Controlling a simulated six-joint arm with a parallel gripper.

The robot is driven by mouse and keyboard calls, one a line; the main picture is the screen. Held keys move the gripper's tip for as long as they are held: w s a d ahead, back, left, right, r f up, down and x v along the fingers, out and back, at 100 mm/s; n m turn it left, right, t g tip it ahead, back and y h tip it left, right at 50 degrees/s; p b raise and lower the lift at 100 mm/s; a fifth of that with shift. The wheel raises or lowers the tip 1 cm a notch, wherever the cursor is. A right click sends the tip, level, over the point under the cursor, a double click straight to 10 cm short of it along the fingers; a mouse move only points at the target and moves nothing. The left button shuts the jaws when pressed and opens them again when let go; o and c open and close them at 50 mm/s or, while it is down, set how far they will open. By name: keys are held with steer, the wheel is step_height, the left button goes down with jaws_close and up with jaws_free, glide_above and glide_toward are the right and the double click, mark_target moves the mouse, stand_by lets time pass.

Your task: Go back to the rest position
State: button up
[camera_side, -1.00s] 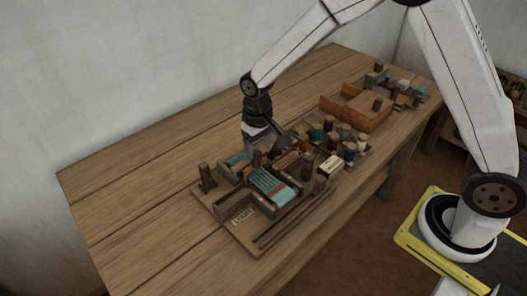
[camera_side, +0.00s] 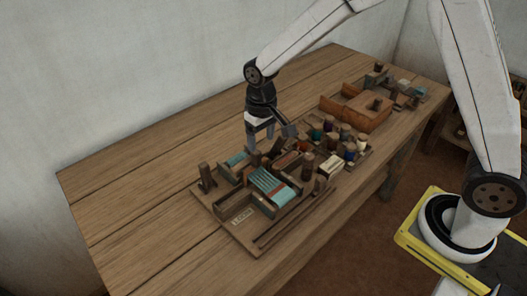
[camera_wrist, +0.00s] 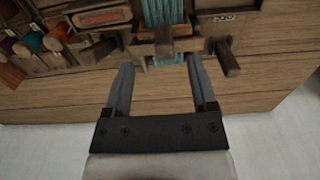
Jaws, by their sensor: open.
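My gripper (camera_side: 262,146) is above the back edge of a small wooden loom board (camera_side: 236,236) on the table. In the wrist view my gripper (camera_wrist: 157,65) shows two grey fingers spread apart with nothing held between them. Teal threads (camera_side: 270,187) lie stretched in the loom's frame, and they show again at the top of the wrist view (camera_wrist: 164,12). A wooden post (camera_side: 206,176) stands at the board's left end. Some loom parts are hidden behind my gripper in the side view.
Several colored spools (camera_side: 331,128) stand in a rack right of the loom. A wooden box (camera_side: 366,110) and more small items (camera_side: 405,90) lie farther right. The wooden table (camera_side: 115,210) is bare at left and along the back. A pale wall (camera_side: 110,80) stands behind it.

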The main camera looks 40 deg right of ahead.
steer(key=s+d+r+t, duration=0.1)
steer(key=s+d, duration=0.2)
steer(key=s, duration=0.4)
steer(key=s+d+r+t, duration=0.1)
steer(key=s+d, duration=0.3)
steer(key=s, duration=0.4)
steer(key=shift+s+d, duration=0.2)
steer(key=shift+d, duration=0.1)
